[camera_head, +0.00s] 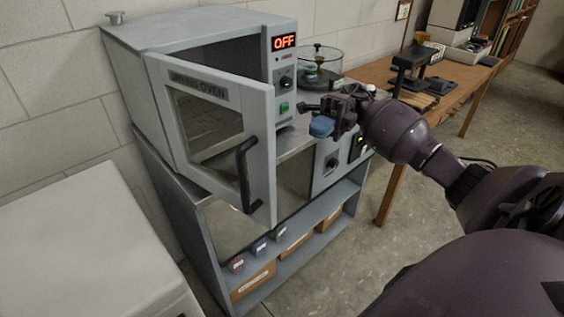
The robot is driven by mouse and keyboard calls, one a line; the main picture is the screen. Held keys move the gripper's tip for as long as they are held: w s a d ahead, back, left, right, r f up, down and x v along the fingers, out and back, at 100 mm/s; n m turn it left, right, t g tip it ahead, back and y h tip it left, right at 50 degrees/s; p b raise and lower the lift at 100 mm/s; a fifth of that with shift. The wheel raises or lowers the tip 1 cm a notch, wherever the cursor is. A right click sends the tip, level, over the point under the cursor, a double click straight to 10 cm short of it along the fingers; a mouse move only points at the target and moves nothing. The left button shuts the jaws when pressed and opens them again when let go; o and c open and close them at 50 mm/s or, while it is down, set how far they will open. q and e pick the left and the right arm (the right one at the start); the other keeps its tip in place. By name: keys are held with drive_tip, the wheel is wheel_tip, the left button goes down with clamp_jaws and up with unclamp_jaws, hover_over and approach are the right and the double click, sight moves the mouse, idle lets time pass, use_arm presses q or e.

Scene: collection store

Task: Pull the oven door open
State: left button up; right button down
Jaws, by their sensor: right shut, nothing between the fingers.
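The drying oven (190,27) is a grey box on a metal stand, with a red display reading OFF. Its door (200,120) is hinged at the left and stands partly open, swung out towards me. A dark window and a black curved handle (243,172) are on the door. Part of the oven's inside shows behind the door's upper edge; the rest is hidden. My right gripper (314,117) is shut and empty, to the right of the door's free edge and apart from the handle. My left gripper is not in view.
A glass vessel (322,68) stands right of the oven. A wooden table (455,95) with dark equipment is behind my right arm. Boxes (253,280) sit on the stand's low shelf. A white cabinet (80,250) fills the lower left. Floor is clear right of the stand.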

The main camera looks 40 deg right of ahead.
drive_tip(key=p, duration=0.3)
approach(274, 171)
drive_tip(key=x, duration=0.3)
drive_tip(key=f+x, duration=0.1)
drive_tip(key=x, duration=0.1)
drive_tip(key=shift+w+a, duration=0.25)
drive_tip(key=shift+s+a, duration=0.1)
drive_tip(key=shift+a, duration=0.3)
drive_tip(key=shift+s+a, duration=0.1)
drive_tip(key=shift+a, duration=0.25)
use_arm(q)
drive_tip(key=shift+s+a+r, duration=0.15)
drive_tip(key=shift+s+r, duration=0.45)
